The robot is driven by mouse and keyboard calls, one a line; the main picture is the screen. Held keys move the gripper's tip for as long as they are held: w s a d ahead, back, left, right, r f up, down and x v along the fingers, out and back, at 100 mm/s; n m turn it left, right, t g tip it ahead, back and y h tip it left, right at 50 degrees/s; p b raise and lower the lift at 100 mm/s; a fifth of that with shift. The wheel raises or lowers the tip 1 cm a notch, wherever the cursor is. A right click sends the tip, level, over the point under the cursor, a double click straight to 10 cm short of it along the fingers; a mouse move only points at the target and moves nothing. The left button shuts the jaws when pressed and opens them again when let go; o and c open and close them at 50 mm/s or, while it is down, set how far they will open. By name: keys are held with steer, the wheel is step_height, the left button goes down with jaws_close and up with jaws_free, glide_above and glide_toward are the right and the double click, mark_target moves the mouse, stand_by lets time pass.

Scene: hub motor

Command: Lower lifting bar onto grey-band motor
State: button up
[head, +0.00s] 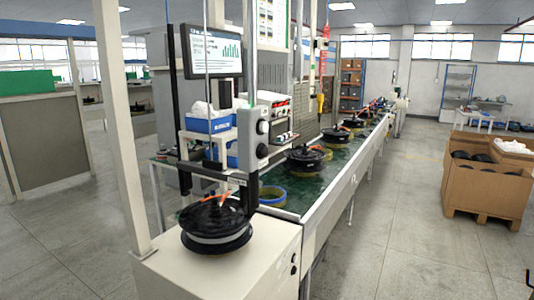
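A black hub motor with a light grey band (217,238) lies flat on a white cabinet top in the front middle of the head view. An orange cable rises from its top. Just above and behind it is a black lifting bar (205,172) on a frame with black uprights at each side. The bar looks apart from the motor, but the uprights reach down close behind it, so I cannot tell the exact gap. A grey control box (261,135) with round knobs is on the frame's right side. My gripper is not in view.
A green conveyor (290,192) with several more black motors runs back behind the cabinet (262,262). A white post (122,130) stands close on the left. A monitor (212,50) hangs above. A cardboard crate (488,188) stands right. The floor between conveyor and crate is clear.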

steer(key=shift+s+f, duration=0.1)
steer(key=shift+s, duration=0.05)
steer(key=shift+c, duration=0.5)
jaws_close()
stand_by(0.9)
